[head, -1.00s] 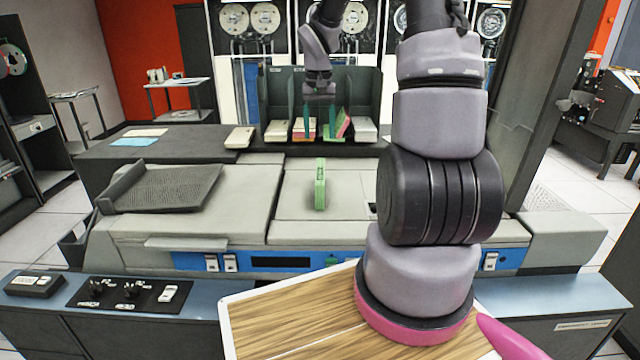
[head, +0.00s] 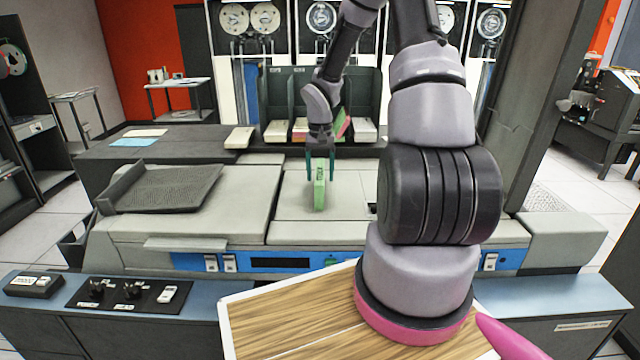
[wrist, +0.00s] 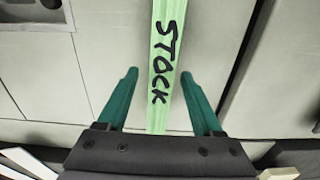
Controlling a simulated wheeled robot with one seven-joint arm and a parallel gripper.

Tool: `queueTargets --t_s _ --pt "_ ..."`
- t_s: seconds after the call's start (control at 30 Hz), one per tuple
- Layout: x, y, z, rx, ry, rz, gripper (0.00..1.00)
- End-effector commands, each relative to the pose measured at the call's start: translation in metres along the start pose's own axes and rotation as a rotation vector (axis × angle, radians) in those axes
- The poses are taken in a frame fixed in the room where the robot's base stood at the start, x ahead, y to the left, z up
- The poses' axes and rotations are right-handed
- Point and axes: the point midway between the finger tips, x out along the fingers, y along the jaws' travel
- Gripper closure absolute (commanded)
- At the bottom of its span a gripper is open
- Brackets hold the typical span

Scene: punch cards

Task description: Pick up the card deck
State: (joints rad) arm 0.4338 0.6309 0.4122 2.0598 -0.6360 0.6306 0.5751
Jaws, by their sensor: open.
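The card deck (head: 319,190) is a green block standing on edge on the light grey machine top. In the wrist view the deck (wrist: 163,75) carries the handwritten word STOCK along its narrow face. My gripper (head: 321,172) is open at the deck's far end, with its teal fingers on either side of the deck. In the wrist view my gripper (wrist: 160,82) has a gap between each finger and the deck. The lower reach of the fingers beside the deck is hard to judge.
Behind stands a dark bin rack (head: 362,95) with several card stacks, one green and pink bundle (head: 342,125) leaning. A ridged dark tray (head: 165,188) lies to the left. The grey top (head: 290,205) around the deck is clear.

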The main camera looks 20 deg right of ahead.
Motion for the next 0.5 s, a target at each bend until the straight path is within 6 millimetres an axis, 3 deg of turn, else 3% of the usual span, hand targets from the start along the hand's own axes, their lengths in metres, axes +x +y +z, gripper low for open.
queueTargets --t_s 0.13,0.37,0.4,0.5 --pt "0.0145 -0.0008 0.0002 -0.002 -0.001 0.0 0.32" --pt "0.0157 -0.0007 -0.0003 -0.001 0.001 -0.001 0.32" --pt "0.0156 -0.0007 -0.0004 -0.001 0.001 -0.001 0.4" --pt "0.0155 -0.0006 -0.0004 -0.001 0.001 0.0 0.78"
